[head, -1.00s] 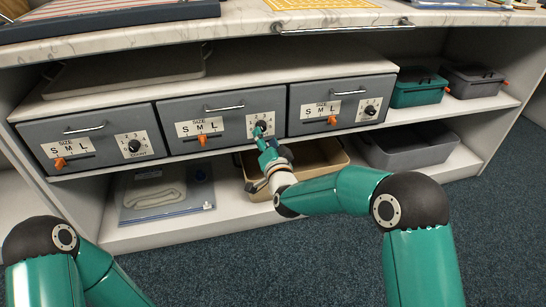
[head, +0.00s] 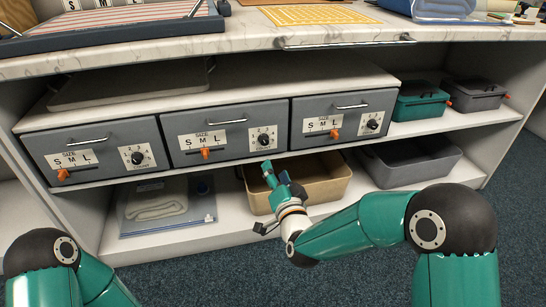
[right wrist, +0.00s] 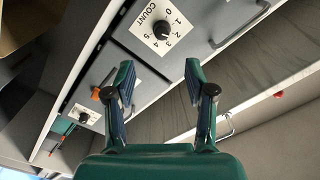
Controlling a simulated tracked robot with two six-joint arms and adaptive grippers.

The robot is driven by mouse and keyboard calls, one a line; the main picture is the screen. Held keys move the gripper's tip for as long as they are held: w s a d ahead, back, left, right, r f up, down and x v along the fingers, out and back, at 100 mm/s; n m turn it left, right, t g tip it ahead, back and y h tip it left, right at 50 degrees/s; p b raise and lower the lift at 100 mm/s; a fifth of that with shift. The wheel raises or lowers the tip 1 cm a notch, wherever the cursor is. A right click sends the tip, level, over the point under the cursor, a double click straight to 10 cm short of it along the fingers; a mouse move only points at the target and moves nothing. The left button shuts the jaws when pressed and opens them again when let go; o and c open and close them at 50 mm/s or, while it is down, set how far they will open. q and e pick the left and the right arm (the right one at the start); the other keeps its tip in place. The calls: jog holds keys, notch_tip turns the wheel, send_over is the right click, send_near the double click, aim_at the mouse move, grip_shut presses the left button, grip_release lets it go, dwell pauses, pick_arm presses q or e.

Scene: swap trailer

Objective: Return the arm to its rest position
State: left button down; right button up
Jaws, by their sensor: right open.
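My right arm reaches in from the lower right of the head view. Its right gripper (head: 276,178) hangs in front of the shelf unit, below the middle drawer (head: 222,130) and apart from its dial (head: 264,139). In the right wrist view, the right gripper (right wrist: 160,82) has its two fingers spread with nothing between them. A white count dial plate (right wrist: 161,28) lies beyond the fingertips. My left arm's elbow shows at the lower left of the head view; its gripper is out of sight.
A left drawer (head: 95,157) and a right drawer (head: 343,118) flank the middle one. A tan bin (head: 325,188) stands behind the right gripper, with a grey bin (head: 415,168) to its right. The marble counter edge (head: 230,40) runs above. Blue carpet in front is clear.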

jog(key=d+f+m+g+h+p, duration=0.1)
jog(key=d+f+g+h+p, duration=0.1)
jog(key=d+f+p, duration=0.35)
jog(key=s+d+f+g, duration=0.45)
jog(key=s+f, duration=0.25)
jog(key=f, duration=0.3)
jog(key=s+a+f+n+g+y+p, duration=0.1)
jog(key=s+f+n+g, duration=0.2)
jog(key=s, duration=0.5)
jog(key=s+a+f+g+y, duration=0.1)
jog(key=s+f+g, duration=0.35)
jog(key=s, duration=0.45)
jog(key=s+a+f+n+g+y+p, duration=0.15)
jog(key=s+f, duration=0.25)
jog(key=s, duration=0.4)
notch_tip(320, 180, up, 38)
jog(key=s+n+g+p, duration=0.1)
jog(key=p, duration=3.6)
jog(key=shift+s+r+n+g, duration=0.15)
jog(key=shift+s+n+g, duration=0.15)
jog(key=shift+n+g, duration=0.05)
